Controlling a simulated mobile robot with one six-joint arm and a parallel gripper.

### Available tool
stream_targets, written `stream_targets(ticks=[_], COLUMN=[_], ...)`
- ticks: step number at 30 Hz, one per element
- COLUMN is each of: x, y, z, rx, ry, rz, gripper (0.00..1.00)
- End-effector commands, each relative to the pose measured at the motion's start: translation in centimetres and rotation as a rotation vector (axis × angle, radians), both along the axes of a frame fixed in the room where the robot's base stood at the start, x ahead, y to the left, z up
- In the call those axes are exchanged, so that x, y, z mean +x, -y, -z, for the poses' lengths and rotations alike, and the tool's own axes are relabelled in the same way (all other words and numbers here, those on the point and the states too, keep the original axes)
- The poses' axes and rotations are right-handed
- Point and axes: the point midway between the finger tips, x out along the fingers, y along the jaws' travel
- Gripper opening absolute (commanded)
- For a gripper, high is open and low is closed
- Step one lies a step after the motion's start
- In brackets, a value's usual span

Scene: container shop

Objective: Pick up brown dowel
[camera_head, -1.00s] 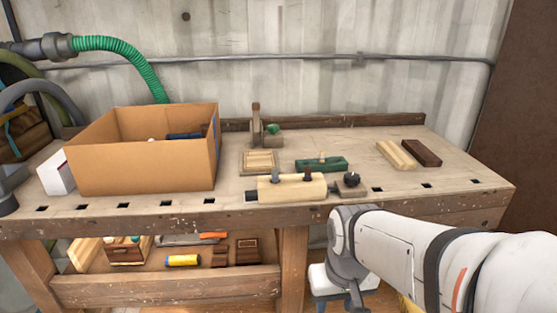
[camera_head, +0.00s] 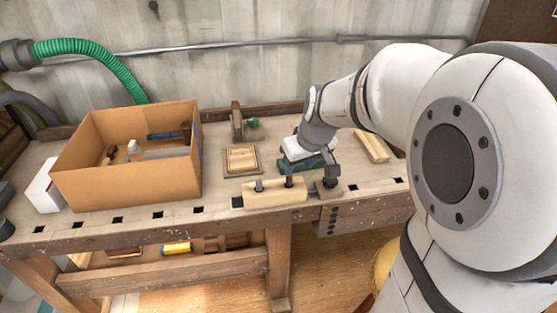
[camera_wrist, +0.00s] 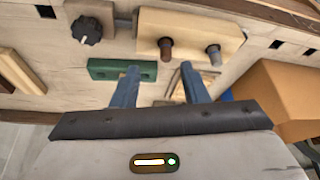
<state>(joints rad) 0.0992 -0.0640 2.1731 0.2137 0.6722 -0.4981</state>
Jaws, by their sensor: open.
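The brown dowel (camera_wrist: 166,47) stands in a pale wooden block (camera_wrist: 190,27) at the bench's front edge; the wrist view shows it left of a second, greyer dowel (camera_wrist: 213,54). In the head view the brown dowel (camera_head: 289,183) is the right one in the block (camera_head: 268,194), and the grey dowel (camera_head: 259,186) is on the left. My gripper (camera_wrist: 158,82) is open and empty, its two fingers apart. It hangs over the bench behind the block, not around the dowel. In the head view my arm hides part of the bench, and the fingertips are unclear.
A black knob (camera_wrist: 86,30) is beside the block. A green block (camera_wrist: 110,69) lies under my left finger in the wrist view. A cardboard box (camera_head: 125,182) stands at left, with a wooden tray (camera_head: 242,160) between. A pale wood strip (camera_head: 371,146) lies right.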

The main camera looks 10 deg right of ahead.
Motion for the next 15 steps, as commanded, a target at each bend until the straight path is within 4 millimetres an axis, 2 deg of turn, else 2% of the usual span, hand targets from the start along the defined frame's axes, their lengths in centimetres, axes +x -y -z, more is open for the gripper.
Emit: stream_targets(ticks=[10, 15], x=[2.1, 2.5], y=[-1.5, -1.6], z=[4.3, 5.2], rx=[0.0, 0.0], ry=[-0.004, -0.001], rz=[-0.002, -0.002], gripper=[0.4, 0.4])
